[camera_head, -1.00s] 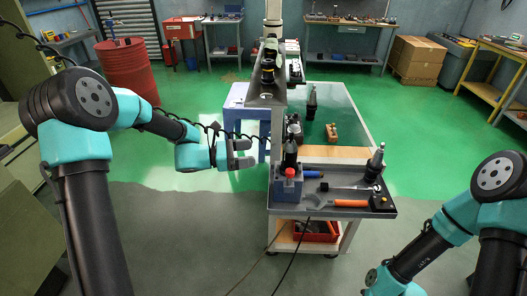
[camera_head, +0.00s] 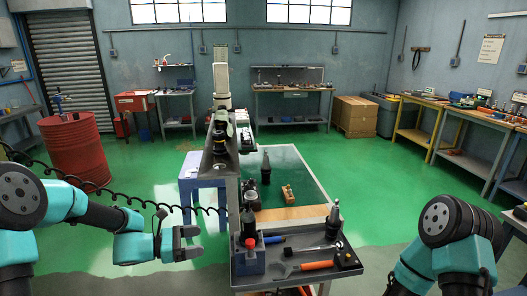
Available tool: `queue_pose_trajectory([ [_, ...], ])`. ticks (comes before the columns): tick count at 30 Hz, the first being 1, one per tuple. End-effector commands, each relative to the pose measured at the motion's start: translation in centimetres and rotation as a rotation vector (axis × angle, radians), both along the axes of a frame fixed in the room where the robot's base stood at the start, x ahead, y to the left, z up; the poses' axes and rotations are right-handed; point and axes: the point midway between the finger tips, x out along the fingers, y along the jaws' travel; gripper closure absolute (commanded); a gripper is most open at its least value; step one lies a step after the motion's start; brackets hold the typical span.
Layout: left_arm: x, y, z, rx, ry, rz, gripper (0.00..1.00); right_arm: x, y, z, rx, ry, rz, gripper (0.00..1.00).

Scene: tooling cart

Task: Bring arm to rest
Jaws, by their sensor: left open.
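My left gripper (camera_head: 186,242) is at the left of the tooling cart (camera_head: 312,192), over the floor. My right arm (camera_head: 450,225) is bent at the lower right, clear of the cart. Its gripper is out of the picture.
The tray holds an orange-handled tool (camera_head: 316,266), a blue-handled tool (camera_head: 274,239) and a dark tool holder (camera_head: 334,222). A wooden-coloured tool (camera_head: 287,193) lies on the cart top. A blue stool (camera_head: 195,180) stands behind the gripper. Green floor is clear right of the cart.

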Motion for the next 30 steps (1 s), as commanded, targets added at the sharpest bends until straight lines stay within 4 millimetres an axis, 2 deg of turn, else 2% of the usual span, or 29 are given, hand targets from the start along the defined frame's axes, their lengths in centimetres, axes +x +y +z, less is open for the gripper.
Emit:
queue_pose_trajectory([
  [5,-3.6,-1.7,-7.7,0.235,0.057,-0.105,0.22,0.0,0.0,0.0,0.000,0.000,0.000,0.74],
  [7,-5.7,-2.1,-11.3,0.359,0.063,-0.174,0.22,0.0,0.0,0.0,0.000,0.000,0.000,0.74],
  [12,-10.9,-1.9,-18.9,0.653,0.012,-0.379,0.22,0.0,0.0,0.0,0.000,0.000,0.000,0.74],
  [15,-13.6,-1.3,-22.5,0.806,-0.058,-0.514,0.22,0.0,0.0,0.0,0.000,0.000,0.000,0.74],
  [21,-17.6,0.0,-27.8,1.053,-0.292,-0.792,0.22,0.0,0.0,0.0,0.000,0.000,0.000,0.74],
  [26,-19.4,0.1,-30.7,1.182,-0.561,-0.994,0.22,0.0,0.0,0.0,0.000,0.000,0.000,0.74],
  [30,-20.1,-0.7,-32.1,1.239,-0.814,-1.117,0.22,0.0,0.0,0.0,0.000,0.000,0.000,0.74],
])
